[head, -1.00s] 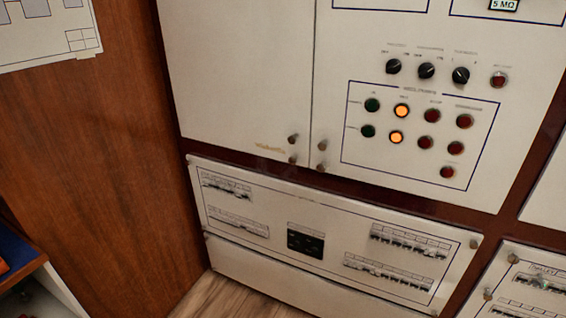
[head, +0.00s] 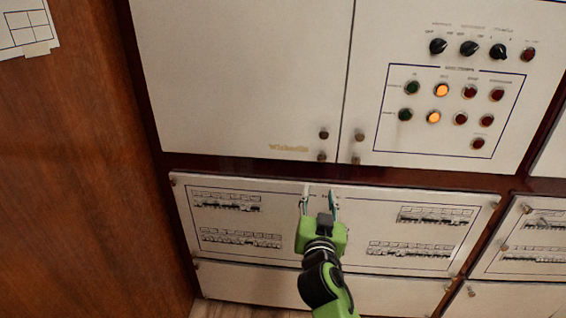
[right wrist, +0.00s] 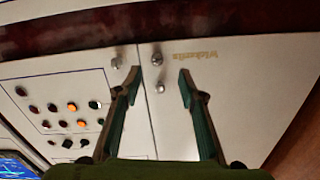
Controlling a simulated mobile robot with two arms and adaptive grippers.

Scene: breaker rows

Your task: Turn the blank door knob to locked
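The blank cabinet door (head: 240,70) is the plain cream panel at upper left in the head view, with a small gold label. Two small metal knobs sit at its lower right corner, an upper one (head: 323,134) and a lower one (head: 322,156). My right gripper (head: 319,192) is open and empty, just below these knobs in the picture, in front of the breaker panel. In the right wrist view the scene is upside down; the blank door's knobs (right wrist: 157,58) (right wrist: 160,87) show between the open fingers, apparently untouched. Their lock state is too small to tell. My left gripper is out of view.
The neighbouring door (head: 450,30) carries dials, lamps and two similar knobs (head: 359,137) close across the seam. Below is a breaker panel (head: 370,215) with rows of switches. A brown wood wall (head: 70,180) stands at left.

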